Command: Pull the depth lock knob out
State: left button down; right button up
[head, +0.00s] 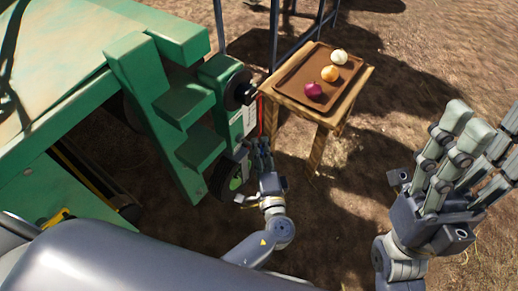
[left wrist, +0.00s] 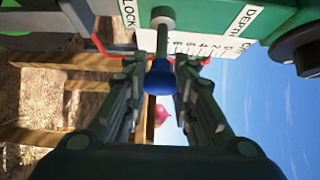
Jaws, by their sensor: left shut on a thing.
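The depth lock knob (left wrist: 158,79) is blue, on a grey stem in front of the green machine. In the left wrist view it sits between the two fingers of my left gripper (left wrist: 157,82), which is shut on it. The words LOCK and DEPTH and a white number scale (left wrist: 205,46) show beside the stem. In the head view my left gripper (head: 260,150) is at the machine's side, and I cannot make out the knob there. My right gripper (head: 475,145) is raised at the right, open and empty, away from the machine.
The green machine (head: 75,60) fills the left, with a black round handle (head: 240,90) above my left gripper. A wooden table (head: 359,85) behind holds a brown tray (head: 302,76) with several onions. Bare ground lies between the table and my right arm.

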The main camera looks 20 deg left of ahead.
pick_arm(q)
jog(key=shift+s+d+f, duration=0.1)
jog(key=shift+d, duration=0.15)
jog(key=c, duration=1.4)
grip_release()
jog(key=shift+c, duration=0.2)
jog(key=shift+o, duration=0.6)
jog(key=v, duration=1.2)
